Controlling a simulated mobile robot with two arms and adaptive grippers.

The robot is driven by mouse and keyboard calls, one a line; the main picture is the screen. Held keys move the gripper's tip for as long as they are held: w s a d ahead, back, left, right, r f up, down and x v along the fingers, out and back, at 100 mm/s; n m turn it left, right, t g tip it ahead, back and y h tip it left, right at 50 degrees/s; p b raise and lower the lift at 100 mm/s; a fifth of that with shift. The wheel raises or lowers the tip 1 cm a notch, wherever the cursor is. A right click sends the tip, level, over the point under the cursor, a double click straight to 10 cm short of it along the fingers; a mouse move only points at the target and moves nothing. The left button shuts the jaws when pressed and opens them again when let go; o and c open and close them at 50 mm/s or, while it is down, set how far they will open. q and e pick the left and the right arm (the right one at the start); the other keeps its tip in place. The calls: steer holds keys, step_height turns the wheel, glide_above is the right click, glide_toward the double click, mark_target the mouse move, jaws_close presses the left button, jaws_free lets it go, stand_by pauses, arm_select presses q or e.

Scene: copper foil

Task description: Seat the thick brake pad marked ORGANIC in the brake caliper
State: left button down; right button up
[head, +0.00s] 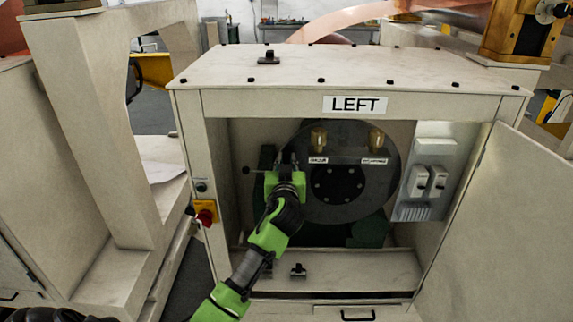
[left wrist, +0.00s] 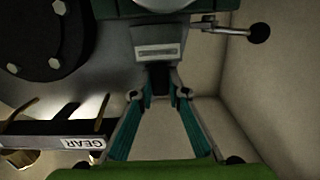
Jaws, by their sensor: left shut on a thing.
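My left gripper (head: 287,160) reaches into the open cabinet, at the left edge of the dark disc. In the left wrist view its teal finger pads (left wrist: 163,92) close on a small dark block (left wrist: 160,77). The block is at the lower end of the grey and green brake caliper (left wrist: 172,35); I cannot tell how far it sits in it. No ORGANIC marking is readable on the block. The caliper carries a small plate with unreadable print and a lever with a black ball knob (left wrist: 258,33). In the head view my gripper covers most of the caliper.
The disc (head: 372,190) fills the cabinet's back. The cabinet wall is close on the left. Grey switch boxes (head: 428,180) are on the right.

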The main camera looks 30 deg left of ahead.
arm_select(q)
steer(key=shift+w+a+r, duration=0.1)
steer(key=shift+w+a, duration=0.05)
steer(key=shift+a, duration=0.1)
steer(key=shift+s+a, duration=0.2)
steer(key=shift+a, duration=0.2)
stand_by(0.6)
steer(key=shift+f+b, duration=2.2)
steer(key=shift+f, duration=0.1)
stand_by(0.6)
steer(key=c, duration=1.9)
jaws_free()
steer(key=shift+f, duration=0.1)
steer(key=shift+d, duration=0.1)
